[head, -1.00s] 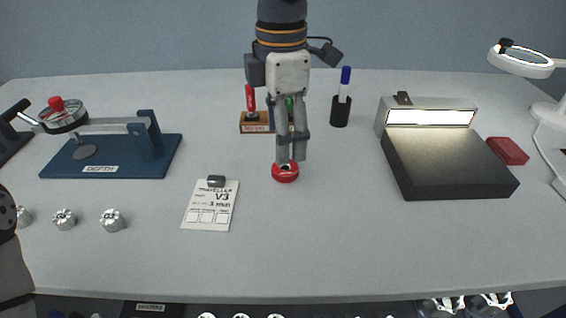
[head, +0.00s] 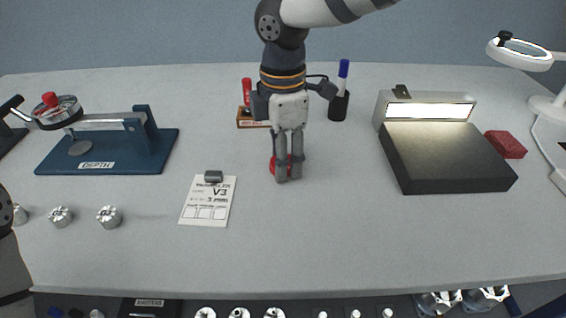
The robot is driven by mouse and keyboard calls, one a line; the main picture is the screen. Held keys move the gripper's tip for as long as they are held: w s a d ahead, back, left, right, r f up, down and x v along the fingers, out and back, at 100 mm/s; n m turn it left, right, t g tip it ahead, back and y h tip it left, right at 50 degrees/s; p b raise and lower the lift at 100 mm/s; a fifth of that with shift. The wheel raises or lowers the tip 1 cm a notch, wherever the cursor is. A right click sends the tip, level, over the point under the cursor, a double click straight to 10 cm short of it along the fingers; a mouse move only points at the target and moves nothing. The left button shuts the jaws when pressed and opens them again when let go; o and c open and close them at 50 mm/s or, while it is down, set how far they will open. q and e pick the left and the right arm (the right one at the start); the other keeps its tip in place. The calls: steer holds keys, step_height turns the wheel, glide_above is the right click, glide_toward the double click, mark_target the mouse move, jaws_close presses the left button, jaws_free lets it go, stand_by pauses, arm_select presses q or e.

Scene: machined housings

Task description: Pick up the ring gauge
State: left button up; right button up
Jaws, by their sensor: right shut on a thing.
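The ring gauge (head: 272,167) is a small red ring near the middle of the table in the head view. My right gripper (head: 288,172) points down in front of it, its fingers shut on it. The fingers cover much of the ring; red shows at their left side and between them. I cannot tell whether the ring touches the table. My left gripper is out of view.
A wooden block with a red-handled gauge (head: 246,92) and a pen cup (head: 338,106) stand close behind. A paper card (head: 208,203) lies front left, a blue depth stand (head: 60,158) farther left. A dark lit box (head: 445,160) is at right. The front middle is clear.

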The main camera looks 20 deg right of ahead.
steer(key=shift+r, duration=0.4)
steer(key=r, duration=0.3)
steer(key=shift+s+d+r, duration=0.15)
steer(key=shift+s+r, duration=0.05)
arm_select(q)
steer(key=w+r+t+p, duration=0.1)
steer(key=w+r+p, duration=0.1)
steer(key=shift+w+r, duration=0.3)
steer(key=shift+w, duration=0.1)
arm_select(e)
steer(key=s+d+r, duration=0.7)
steer(key=s+r, duration=0.1)
steer(key=s, duration=0.3)
steer(key=shift+d+r, duration=0.35)
steer(key=shift+r, duration=0.05)
